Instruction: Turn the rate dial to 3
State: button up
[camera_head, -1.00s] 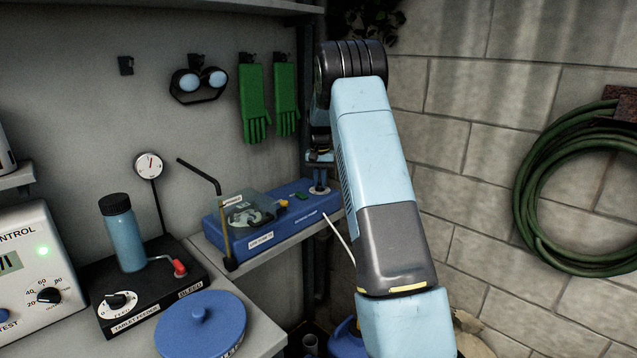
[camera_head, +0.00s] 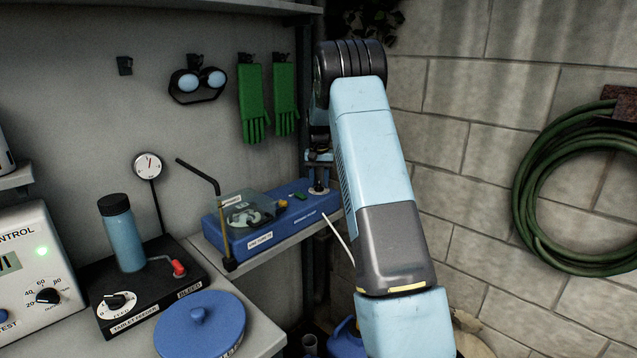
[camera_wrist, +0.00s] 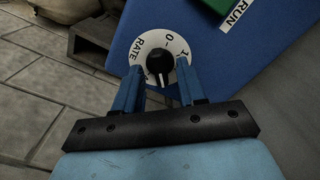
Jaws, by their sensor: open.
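The rate dial (camera_wrist: 147,44) is a white disc marked RATE, with 0 and 1 readable, on the blue pump housing (camera_wrist: 203,35). Its black knob (camera_wrist: 160,57) has a white pointer line aimed down the wrist picture, toward my gripper; the numbers there are hidden. My gripper (camera_wrist: 159,73) is open, with one blue finger on each side of the knob's lower part. I cannot tell whether either finger touches it. In the head view the rate dial (camera_head: 319,191) is at the right end of the blue pump (camera_head: 270,225), below my gripper (camera_head: 319,175).
A clear-covered pump head (camera_head: 246,212) and a bent dark pipe (camera_head: 213,185) stand left of the dial. A green RUN switch (camera_wrist: 217,5) is close by. A tablet feeder (camera_head: 150,290) and a blue lid (camera_head: 200,325) are at lower left. The wall is close behind.

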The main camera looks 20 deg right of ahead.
aim_at(319, 183)
notch_tip(319, 183, up, 14)
jog(key=shift+f, duration=0.25)
dwell(0.6)
jog(key=s+a+r+n+t, duration=0.1)
jog(key=s+a+r, duration=0.3)
jog(key=s, duration=0.4)
jog(key=s+a+r+n+t, duration=0.1)
jog(key=s+a+r, duration=0.3)
jog(key=s, duration=0.4)
jog(key=s+a+r+n+t, duration=0.1)
jog(key=s+a+r, duration=0.3)
jog(key=s, duration=0.4)
jog(key=s+a+f+n+t, duration=0.1)
jog(key=s+a+f, duration=0.1)
jog(key=s, duration=0.6)
jog(key=s+a+f, duration=0.2)
jog(key=s+f, duration=0.1)
jog(key=s, duration=0.5)
jog(key=s+a+f+n+t, duration=0.1)
jog(key=s+a+f, duration=0.1)
jog(key=s, duration=0.6)
jog(key=shift+s+a+f+n+t, duration=0.25)
jog(key=shift+a+n+t, duration=0.05)
